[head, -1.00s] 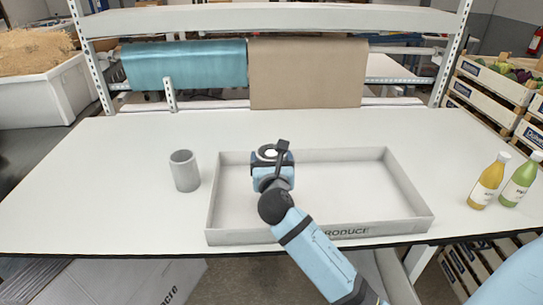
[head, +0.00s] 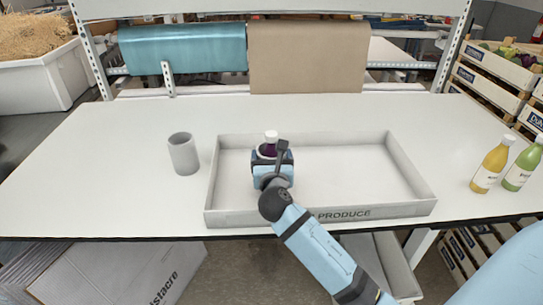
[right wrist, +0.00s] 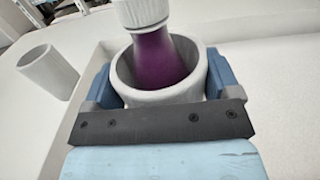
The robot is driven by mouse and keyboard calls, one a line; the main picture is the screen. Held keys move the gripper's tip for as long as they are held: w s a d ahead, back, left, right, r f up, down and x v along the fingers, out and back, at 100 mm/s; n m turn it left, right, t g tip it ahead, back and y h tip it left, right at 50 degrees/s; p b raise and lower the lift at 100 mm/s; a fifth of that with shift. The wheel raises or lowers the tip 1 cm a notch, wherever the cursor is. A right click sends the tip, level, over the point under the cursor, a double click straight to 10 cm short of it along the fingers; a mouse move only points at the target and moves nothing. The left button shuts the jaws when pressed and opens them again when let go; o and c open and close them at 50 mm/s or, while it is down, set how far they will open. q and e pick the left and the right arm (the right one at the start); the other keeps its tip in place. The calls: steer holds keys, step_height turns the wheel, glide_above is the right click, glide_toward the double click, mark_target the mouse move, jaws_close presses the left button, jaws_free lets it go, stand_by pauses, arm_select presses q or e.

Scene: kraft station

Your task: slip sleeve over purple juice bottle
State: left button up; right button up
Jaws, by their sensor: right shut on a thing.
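The purple juice bottle (head: 270,149) stands in the tray, with its white cap (head: 271,135) and purple neck showing. In the right wrist view the purple bottle (right wrist: 160,60) rises out of a grey sleeve (right wrist: 160,97), whose rim surrounds it. My right gripper (head: 272,165) has its blue fingers on both sides of this sleeve, shut on it. In the right wrist view the gripper (right wrist: 160,90) hides the sleeve's lower part, so I cannot see how low it sits. My left gripper is not in view.
The produce tray (head: 345,214) has free room to the right of the gripper. A second grey sleeve (head: 184,156) stands on the table left of the tray. A yellow bottle (head: 487,170) and a green bottle (head: 519,172) stand at the right edge.

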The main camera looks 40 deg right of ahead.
steer(key=o, duration=0.5)
steer(key=shift+s, duration=0.1)
steer(key=b+v, duration=0.1)
steer(key=v, duration=1.2)
steer(key=shift+s+a, duration=0.2)
steer(key=shift+a, duration=0.05)
